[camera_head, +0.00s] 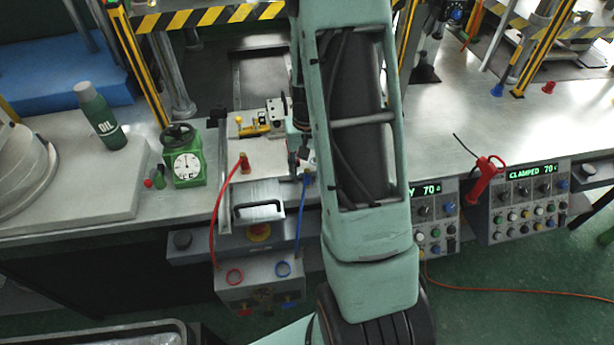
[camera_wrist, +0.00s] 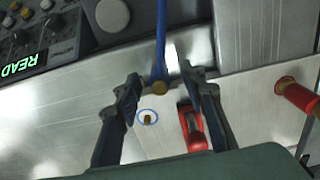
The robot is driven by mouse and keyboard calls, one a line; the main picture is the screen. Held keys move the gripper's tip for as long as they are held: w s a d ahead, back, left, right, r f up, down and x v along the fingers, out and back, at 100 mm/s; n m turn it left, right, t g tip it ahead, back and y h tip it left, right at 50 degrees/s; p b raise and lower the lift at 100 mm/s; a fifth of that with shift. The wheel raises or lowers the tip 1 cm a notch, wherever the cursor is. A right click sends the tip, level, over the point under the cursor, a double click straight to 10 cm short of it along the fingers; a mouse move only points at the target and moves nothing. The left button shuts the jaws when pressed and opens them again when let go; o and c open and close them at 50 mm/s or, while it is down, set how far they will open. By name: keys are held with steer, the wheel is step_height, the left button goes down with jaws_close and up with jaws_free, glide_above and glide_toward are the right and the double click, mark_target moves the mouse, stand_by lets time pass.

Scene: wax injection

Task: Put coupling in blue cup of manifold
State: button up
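In the head view, the blue hose (camera_head: 301,210) rises to near my gripper, which my arm mostly hides.
A red part (camera_wrist: 192,128) lies near the right finger. A red fitting (camera_wrist: 297,95) stands further right. In the head view, a red hose (camera_head: 229,198) runs beside the metal handle (camera_head: 258,212). A green gauge (camera_head: 186,165) and an oil bottle (camera_head: 99,114) stand left.

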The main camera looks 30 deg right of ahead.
steer(key=shift+f, duration=0.25)
steer(key=shift+c, duration=0.6)
jaws_close()
steer(key=shift+r, duration=0.1)
